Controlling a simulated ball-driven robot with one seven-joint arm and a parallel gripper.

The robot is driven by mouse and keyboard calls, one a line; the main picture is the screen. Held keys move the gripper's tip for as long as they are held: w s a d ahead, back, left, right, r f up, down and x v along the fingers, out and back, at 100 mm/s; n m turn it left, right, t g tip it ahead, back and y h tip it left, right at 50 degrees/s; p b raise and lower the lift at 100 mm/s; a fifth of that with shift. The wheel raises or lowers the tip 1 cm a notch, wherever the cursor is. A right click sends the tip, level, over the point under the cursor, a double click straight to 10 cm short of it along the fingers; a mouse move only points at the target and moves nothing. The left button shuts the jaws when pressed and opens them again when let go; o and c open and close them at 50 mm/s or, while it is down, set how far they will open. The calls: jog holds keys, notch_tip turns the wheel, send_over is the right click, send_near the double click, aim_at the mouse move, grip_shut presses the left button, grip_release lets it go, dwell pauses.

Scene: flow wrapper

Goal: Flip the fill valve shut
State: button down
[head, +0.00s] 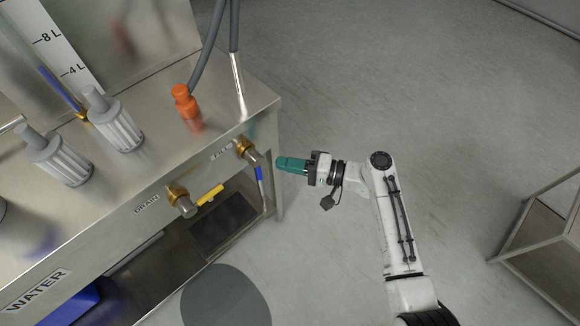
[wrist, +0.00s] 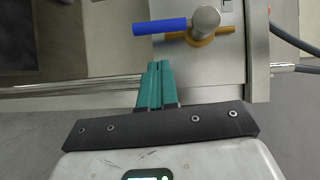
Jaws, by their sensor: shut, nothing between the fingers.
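The fill valve is a brass fitting (head: 243,147) with a steel stub on the front panel of a steel bench. Its blue lever (head: 260,174) hangs downward in the head view. In the wrist view the blue lever (wrist: 160,26) points left from the round steel stub (wrist: 206,18). My gripper (head: 280,163) has teal fingers, shut and empty, just right of the valve in the head view. In the wrist view the fingertips (wrist: 158,64) are below the lever, with a visible gap between them.
A drain valve with a yellow lever (head: 210,195) sits to the left on the same panel. An orange fitting (head: 186,102) and ribbed grey knobs (head: 118,125) stand on the bench top. Grey hoses (head: 208,45) rise behind. Open floor lies right; a framed stand (head: 545,225) is at far right.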

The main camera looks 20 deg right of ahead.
jog(key=v, duration=1)
jog(key=shift+d+f, duration=0.2)
jog(key=shift+d, duration=0.05)
jog(key=s+a+f+n+g+h, duration=0.3)
jog(key=s+f+g+h, duration=0.1)
jog(key=s+f+g, duration=0.3)
jog(key=s+d+n+g+h, duration=0.25)
jog(key=s+h, duration=0.35)
jog(key=s, duration=0.5)
jog(key=s+d+r+h, duration=0.4)
jog(key=s+r, duration=0.1)
notch_tip(320, 180, up, 13)
jog(key=p, duration=1.4)
jog(key=shift+a+f+n, duration=0.15)
jog(key=shift+a+n, duration=0.1)
jog(key=shift+n, duration=0.2)
jog(key=shift+w+f, duration=0.1)
jog(key=shift+w, duration=0.05)
